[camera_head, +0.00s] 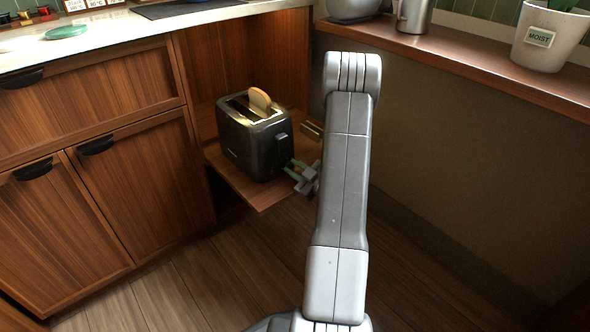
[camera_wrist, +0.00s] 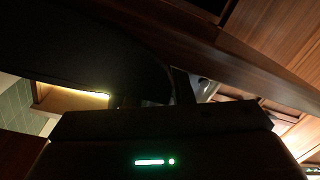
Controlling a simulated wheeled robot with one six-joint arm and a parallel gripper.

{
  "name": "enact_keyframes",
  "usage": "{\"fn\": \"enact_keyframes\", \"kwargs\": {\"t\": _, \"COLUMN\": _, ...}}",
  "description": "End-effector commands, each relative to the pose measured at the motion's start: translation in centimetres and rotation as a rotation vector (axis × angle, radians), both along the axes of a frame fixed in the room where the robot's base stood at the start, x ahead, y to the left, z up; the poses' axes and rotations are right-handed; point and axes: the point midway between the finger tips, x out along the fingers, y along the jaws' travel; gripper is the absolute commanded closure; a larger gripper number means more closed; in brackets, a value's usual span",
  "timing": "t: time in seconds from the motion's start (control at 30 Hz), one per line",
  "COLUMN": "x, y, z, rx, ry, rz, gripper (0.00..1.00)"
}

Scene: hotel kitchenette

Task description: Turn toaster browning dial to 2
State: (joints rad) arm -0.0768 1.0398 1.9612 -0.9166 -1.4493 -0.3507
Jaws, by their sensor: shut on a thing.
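The black toaster (camera_head: 252,140) stands upright on a pull-out wooden shelf, with a slice of bread (camera_head: 260,99) sticking up from a slot. Its lever (camera_head: 282,137) shows on the right end face. My gripper (camera_head: 291,166) is at the low part of that end face, its fingertips against the toaster and shut on the browning dial there. The dial itself is hidden by the fingers, and its setting cannot be read. The wrist view is very dark; a large black shape (camera_wrist: 80,45) fills its upper left, and I cannot tell the dial in it.
The wooden shelf (camera_head: 262,196) juts out under the toaster, beside cabinets with drawers (camera_head: 90,100). A small brass-coloured thing (camera_head: 311,129) lies behind my gripper. A ledge (camera_head: 450,60) at the right carries a metal jug (camera_head: 414,16) and a labelled pot (camera_head: 548,38). The floor in front is clear.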

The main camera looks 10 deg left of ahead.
Motion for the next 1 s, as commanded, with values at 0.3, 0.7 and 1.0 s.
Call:
{"fn": "enact_keyframes", "kwargs": {"t": 0.3, "x": -0.05, "y": 0.01, "z": 0.04, "rx": -0.154, "ry": -0.195, "rz": 0.000, "gripper": 1.00}}
{"fn": "enact_keyframes", "kwargs": {"t": 0.7, "x": -0.05, "y": 0.02, "z": 0.09, "rx": -0.255, "ry": -0.324, "rz": 0.000, "gripper": 1.00}}
{"fn": "enact_keyframes", "kwargs": {"t": 1.0, "x": -0.05, "y": 0.03, "z": 0.07, "rx": -0.266, "ry": -0.340, "rz": 0.001, "gripper": 1.00}}
